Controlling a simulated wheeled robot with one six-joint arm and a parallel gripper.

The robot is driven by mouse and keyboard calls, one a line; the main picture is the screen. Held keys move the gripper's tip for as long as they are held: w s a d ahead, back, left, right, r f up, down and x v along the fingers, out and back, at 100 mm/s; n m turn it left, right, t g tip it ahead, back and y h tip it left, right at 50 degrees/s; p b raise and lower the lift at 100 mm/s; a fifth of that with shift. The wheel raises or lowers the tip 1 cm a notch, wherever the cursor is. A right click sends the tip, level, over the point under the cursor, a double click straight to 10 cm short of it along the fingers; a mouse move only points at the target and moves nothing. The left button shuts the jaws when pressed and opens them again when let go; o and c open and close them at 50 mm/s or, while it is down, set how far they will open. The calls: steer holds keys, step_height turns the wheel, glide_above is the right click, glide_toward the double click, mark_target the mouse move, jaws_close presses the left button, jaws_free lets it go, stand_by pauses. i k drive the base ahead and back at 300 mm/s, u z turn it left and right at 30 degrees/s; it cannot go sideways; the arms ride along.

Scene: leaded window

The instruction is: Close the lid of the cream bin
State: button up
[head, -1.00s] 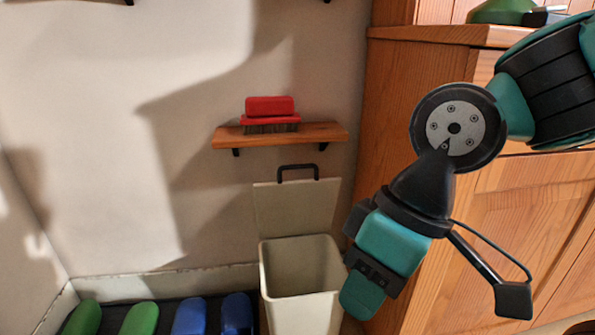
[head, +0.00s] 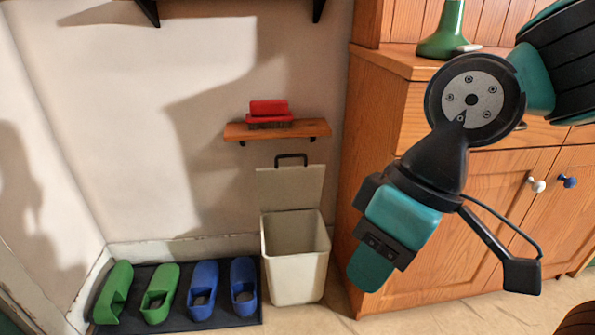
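The cream bin (head: 296,277) stands on the floor against the wall, left of the wooden cabinet. Its lid (head: 290,187) is raised upright behind the opening, with a dark handle (head: 291,157) at its top edge. The bin's inside looks empty from here. My gripper (head: 372,265) hangs to the right of the bin, nearer to the camera and in front of the cabinet side. It points downward and appears apart from the bin and lid. Its fingers are seen from the side, so their opening does not show.
A wooden shelf (head: 308,130) with a red brush (head: 268,112) is fixed to the wall just above the lid. The wooden cabinet (head: 385,140) stands close on the right.

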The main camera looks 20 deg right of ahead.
mark_target(280, 188)
steer(key=u, duration=0.6)
steer(key=i, duration=1.05)
steer(key=z, duration=0.85)
